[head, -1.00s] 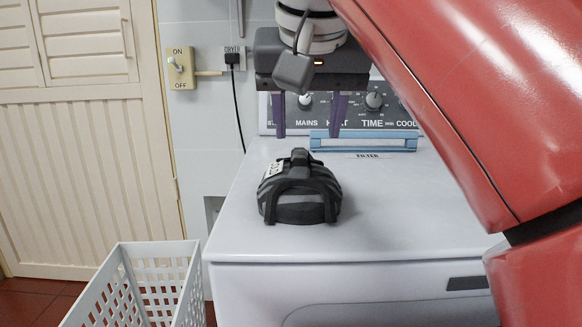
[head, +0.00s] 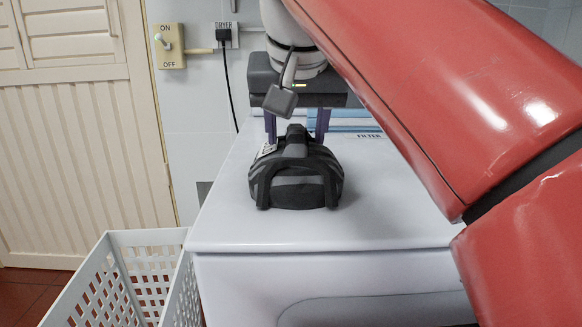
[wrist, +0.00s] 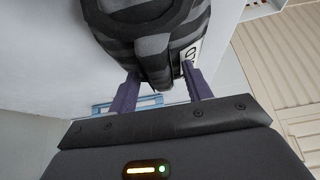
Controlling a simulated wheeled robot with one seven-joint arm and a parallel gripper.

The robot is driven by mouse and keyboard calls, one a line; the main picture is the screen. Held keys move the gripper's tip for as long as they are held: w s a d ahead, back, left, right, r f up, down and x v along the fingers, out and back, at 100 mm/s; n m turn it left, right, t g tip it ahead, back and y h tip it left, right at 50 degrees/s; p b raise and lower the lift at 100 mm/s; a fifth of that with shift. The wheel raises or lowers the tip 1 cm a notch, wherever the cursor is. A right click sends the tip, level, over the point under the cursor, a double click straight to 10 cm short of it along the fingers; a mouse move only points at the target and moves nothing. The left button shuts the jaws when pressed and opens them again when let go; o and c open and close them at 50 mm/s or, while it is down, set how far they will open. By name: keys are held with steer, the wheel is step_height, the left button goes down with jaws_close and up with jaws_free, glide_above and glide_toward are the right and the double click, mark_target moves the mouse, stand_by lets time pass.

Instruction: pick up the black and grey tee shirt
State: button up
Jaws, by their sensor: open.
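The black and grey tee shirt (head: 297,180), a rounded, folded, striped bundle with a small white label, sits on top of the white dryer (head: 400,200). In the wrist view the shirt (wrist: 150,40) fills the upper middle. My gripper (head: 296,135) is open just behind and above the shirt in the head view, its purple fingers pointing down and partly hidden by it. In the wrist view my gripper (wrist: 160,75) has one finger on each side of a narrow raised part of the shirt. I cannot tell whether the fingers touch it.
A white perforated basket (head: 125,280) stands on the floor left of the dryer. A switch (head: 168,46) and a plug with a cord (head: 224,36) are on the wall behind. The dryer top is clear to the right of the shirt. A louvred door (head: 80,150) is at left.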

steer(key=shift+c, duration=0.4)
jaws_close()
steer(key=shift+r, duration=0.1)
step_height(320, 180, up, 8)
steer(key=shift+w+a+f+p, duration=0.1)
steer(key=shift+p, duration=1.1)
steer(key=shift+r, duration=1)
